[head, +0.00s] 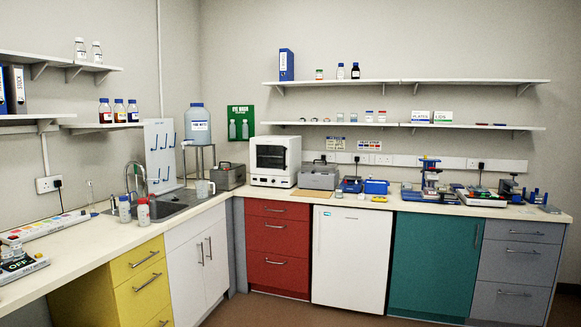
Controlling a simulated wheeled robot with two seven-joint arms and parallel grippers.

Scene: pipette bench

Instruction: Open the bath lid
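Two grey metal boxes could be the bath, and I cannot tell which it is. One grey box (229,178) stands in the corner between the sink and the white oven, with what looks like a closed lid and a dark handle on top. The other grey box (316,173) stands right of the oven, behind a tan board, and its top also looks closed with a dark handle. Both are small and far off. Neither of my grippers is in view.
The white oven (274,160) stands between the boxes. A sink (165,206) with a tap, a stand with a large bottle (197,124) and two wash bottles (143,211) are on the left bench. Several instruments crowd the right bench. The floor (262,310) in front is clear.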

